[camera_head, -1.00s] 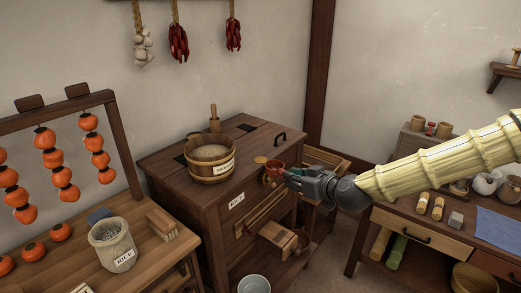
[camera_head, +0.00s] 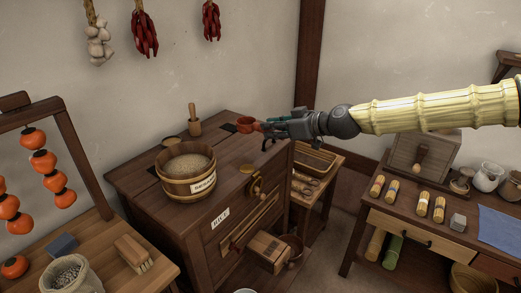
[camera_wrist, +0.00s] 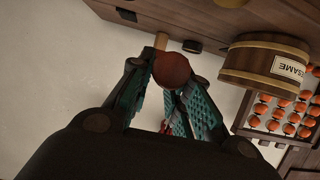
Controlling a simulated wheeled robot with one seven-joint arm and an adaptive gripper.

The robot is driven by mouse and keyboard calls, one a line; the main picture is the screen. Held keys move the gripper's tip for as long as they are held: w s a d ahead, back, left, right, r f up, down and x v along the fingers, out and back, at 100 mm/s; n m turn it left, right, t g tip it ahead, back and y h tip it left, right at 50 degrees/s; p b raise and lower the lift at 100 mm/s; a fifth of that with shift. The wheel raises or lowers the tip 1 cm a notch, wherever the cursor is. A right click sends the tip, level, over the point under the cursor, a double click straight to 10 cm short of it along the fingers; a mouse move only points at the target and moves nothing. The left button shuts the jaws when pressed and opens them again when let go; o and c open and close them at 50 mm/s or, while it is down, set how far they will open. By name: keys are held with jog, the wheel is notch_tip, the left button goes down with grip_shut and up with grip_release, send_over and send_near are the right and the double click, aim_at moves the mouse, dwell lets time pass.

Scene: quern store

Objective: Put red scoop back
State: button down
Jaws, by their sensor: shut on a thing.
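The red scoop (camera_head: 245,125) is in the jaws of my gripper (camera_head: 262,128), which is shut on it above the back right of the dark wooden chest (camera_head: 220,185). In the wrist view the scoop's round red bowl (camera_wrist: 172,70) shows at the ends of the teal finger pads. Its handle is mostly hidden between the fingers. A dark square patch (camera_head: 228,128) in the chest top lies just left of the scoop; I cannot tell whether it is an opening. The gap between scoop and chest top is unclear.
A wooden tub of grain (camera_head: 186,185), labelled SESAME in the wrist view (camera_wrist: 266,62), stands on the chest. A side table (camera_head: 430,235) stands at right. The chest top's middle is clear.

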jog(key=shift+a+f+p, duration=0.15)
jog(key=shift+f+p, duration=0.7)
jog(key=shift+f, duration=3.6)
jog(key=shift+f, duration=0.2)
jog(key=c, duration=1.3)
grip_release()
jog(key=shift+r, duration=0.1)
jog(key=shift+s, duration=0.1)
jog(key=shift+r, duration=0.15)
jog(key=shift+b+v, duration=1.1)
jog(key=shift+v, duration=4.85)
